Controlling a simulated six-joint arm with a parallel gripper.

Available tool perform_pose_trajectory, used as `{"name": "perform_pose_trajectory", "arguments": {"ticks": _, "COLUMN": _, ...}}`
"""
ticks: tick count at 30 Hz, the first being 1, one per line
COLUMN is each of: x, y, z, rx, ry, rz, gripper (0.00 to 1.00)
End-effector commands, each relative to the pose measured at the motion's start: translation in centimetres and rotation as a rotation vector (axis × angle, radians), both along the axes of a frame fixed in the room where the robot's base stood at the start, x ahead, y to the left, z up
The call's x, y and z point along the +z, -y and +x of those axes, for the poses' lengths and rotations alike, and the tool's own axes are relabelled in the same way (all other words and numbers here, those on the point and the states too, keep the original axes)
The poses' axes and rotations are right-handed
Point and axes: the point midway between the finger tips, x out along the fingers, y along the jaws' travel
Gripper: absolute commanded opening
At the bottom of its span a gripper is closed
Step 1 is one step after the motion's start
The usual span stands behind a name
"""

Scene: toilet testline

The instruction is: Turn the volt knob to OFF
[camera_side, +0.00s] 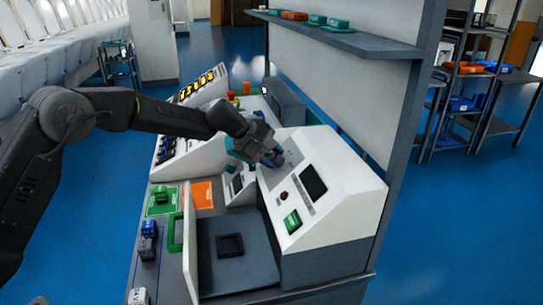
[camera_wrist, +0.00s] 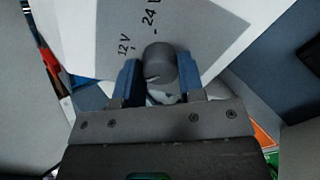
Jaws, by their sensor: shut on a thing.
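The volt knob (camera_wrist: 160,64) is a dark grey round knob on a grey label plate (camera_wrist: 195,30) of the white panel. The plate reads "12 V" to the left of the knob and "24 V" above it. No OFF mark is visible. A light line on the knob's face points down and to the right. My gripper (camera_wrist: 158,82) has its two blue fingers on either side of the knob and is shut on it. In the side view my gripper (camera_side: 268,158) is at the upper left of the white console (camera_side: 325,215) and hides the knob.
The console also carries a dark screen (camera_side: 313,180), a red button (camera_side: 283,196) and a green switch (camera_side: 292,221). A grey tray (camera_side: 260,275) with a dark square piece lies in front. A shelf (camera_side: 350,40) hangs above and behind. A second panel with yellow labels (camera_side: 203,83) stands at the left.

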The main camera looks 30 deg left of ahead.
Motion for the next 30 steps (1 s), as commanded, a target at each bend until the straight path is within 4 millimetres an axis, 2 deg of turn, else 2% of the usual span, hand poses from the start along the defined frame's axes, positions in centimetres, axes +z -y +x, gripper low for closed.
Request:
{"name": "perform_pose_trajectory", "arguments": {"ticks": 12, "x": -0.03, "y": 0.01, "z": 0.02, "rx": 0.139, "ry": -0.099, "rz": -0.099, "gripper": 0.12}}
{"name": "perform_pose_trajectory", "arguments": {"ticks": 29, "x": -0.02, "y": 0.04, "z": 0.01, "rx": 0.160, "ry": -0.114, "rz": -0.114, "gripper": 0.12}}
{"name": "perform_pose_trajectory", "arguments": {"ticks": 30, "x": -0.02, "y": 0.04, "z": 0.01, "rx": 0.159, "ry": -0.115, "rz": -0.115, "gripper": 0.38}}
